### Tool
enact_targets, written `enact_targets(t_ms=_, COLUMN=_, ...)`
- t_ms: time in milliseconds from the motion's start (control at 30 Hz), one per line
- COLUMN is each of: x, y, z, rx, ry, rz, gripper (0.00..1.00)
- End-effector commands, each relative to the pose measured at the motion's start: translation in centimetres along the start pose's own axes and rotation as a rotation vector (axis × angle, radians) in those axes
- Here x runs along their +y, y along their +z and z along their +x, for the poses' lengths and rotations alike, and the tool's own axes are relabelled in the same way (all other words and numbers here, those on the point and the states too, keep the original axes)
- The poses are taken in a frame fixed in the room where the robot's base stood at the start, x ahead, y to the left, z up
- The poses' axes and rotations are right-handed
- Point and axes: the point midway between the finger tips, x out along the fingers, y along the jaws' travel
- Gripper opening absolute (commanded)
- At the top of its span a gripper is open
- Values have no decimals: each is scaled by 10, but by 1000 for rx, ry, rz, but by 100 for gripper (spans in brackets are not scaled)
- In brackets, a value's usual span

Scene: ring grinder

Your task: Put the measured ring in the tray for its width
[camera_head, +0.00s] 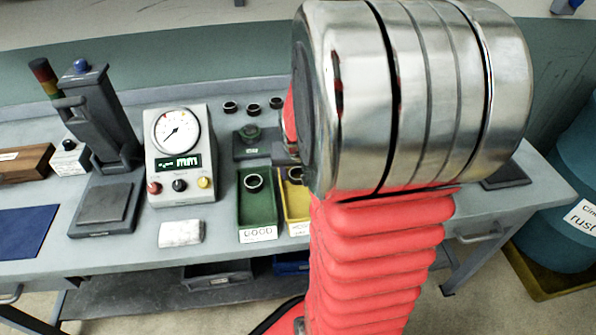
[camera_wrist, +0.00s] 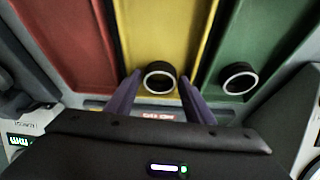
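In the wrist view, a dark ring with a bright rim (camera_wrist: 160,78) lies in the yellow tray (camera_wrist: 158,28), between or just beyond the fingertips of my gripper (camera_wrist: 159,80). The fingers stand apart on either side of it, with small gaps; contact is not seen. Another ring (camera_wrist: 238,78) lies in the green tray (camera_wrist: 262,40). A red tray (camera_wrist: 68,40) shows no ring. In the head view, the green tray (camera_head: 257,213) labelled GOOD holds a ring (camera_head: 254,182), and the yellow tray (camera_head: 292,205) is partly behind my arm, which hides my gripper.
A dial gauge (camera_head: 179,150) with an "mm" display reading dashes stands left of the trays.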

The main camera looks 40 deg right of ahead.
Motion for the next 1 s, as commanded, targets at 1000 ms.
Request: enact_targets(t_ms=1000, x=0, y=-1, z=-76, rx=3, ry=-1, rz=0, gripper=48)
